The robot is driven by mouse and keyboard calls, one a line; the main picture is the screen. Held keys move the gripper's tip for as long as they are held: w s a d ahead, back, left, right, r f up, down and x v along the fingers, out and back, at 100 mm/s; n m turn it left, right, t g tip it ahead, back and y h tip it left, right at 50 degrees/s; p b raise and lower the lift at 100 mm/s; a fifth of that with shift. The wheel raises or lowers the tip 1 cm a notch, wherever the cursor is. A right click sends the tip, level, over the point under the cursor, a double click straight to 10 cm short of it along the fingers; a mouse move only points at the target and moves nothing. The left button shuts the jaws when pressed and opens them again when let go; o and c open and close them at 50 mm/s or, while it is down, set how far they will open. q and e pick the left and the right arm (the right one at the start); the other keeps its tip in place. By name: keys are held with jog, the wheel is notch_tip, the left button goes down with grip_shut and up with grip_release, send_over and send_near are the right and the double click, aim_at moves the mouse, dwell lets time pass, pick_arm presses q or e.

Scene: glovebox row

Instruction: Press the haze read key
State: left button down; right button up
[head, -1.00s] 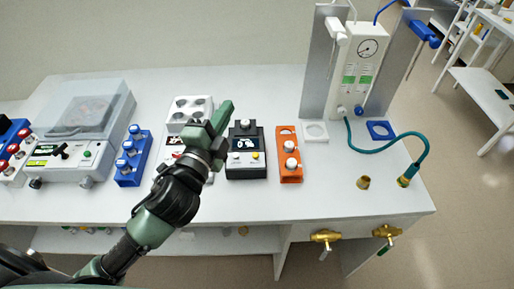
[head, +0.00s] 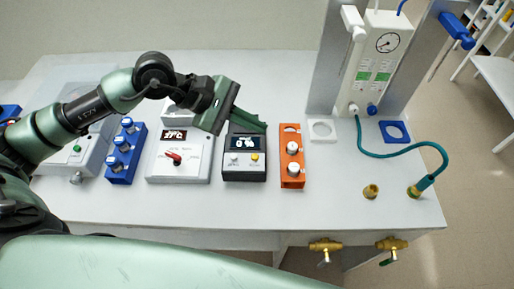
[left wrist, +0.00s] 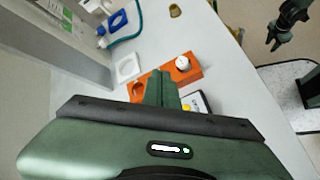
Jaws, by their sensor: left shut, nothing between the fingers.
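The haze meter is a dark box (head: 244,172) with a lit display reading 0 %. Its front panel has a white key (head: 234,158) and a yellow key (head: 255,157); their small labels are too blurred to read. My left gripper (head: 262,127) is shut and empty, its tips over the meter's back edge, above the display. In the left wrist view, the shut fingers (left wrist: 160,86) cover much of the meter (left wrist: 201,101), and a bit of the yellow key (left wrist: 186,107) shows beside them. A dark gripper, seemingly my right one (left wrist: 287,27), hangs away from the bench.
An orange rack (head: 292,172) with white-capped vials stands close right of the meter. A white instrument with a red knob (head: 194,169) stands close left, then a blue vial rack (head: 121,167). A teal hose (head: 405,153) and brass fitting (head: 371,191) lie further right. The bench front is clear.

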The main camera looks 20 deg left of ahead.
pick_arm(q)
jog(key=shift+w+a+f+y, duration=0.1)
jog(key=shift+a+f+y, duration=0.2)
jog(key=shift+a, duration=0.35)
jog(key=b, duration=0.4)
send_over(255, 157)
jog(key=a, duration=0.1)
notch_tip(255, 157, down, 8)
jog(key=shift+f, duration=0.1)
jog(key=shift+f+b, duration=0.25)
jog(key=shift+b, duration=0.1)
jog(key=shift+f, duration=0.1)
dwell(1.3)
jog(key=shift+a+f+b, duration=0.1)
jog(key=shift+f+b, duration=0.25)
jog(key=shift+b, duration=0.45)
